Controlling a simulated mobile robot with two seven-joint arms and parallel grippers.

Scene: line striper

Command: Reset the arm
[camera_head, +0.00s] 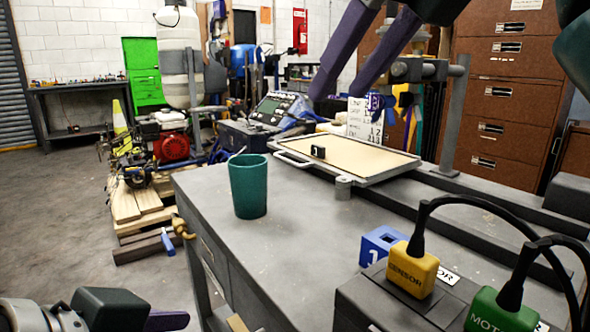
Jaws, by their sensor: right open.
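My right gripper (342,92) comes in from the upper right. Its two purple fingers are spread apart with nothing between them, high over the back of the grey workbench (330,255). My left gripper (165,320) shows only in part at the bottom left corner, low beside the bench. One purple finger shows, and whether it is open cannot be made out. No single object in view stands out as the arm's target.
A green cup (248,187) stands near the bench's left edge. Behind it are a shallow tray (391,177) and a device with a screen (268,110). A blue block (377,243), yellow sensor plug (413,270) and green motor plug (502,314) with black cables occupy the front right.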

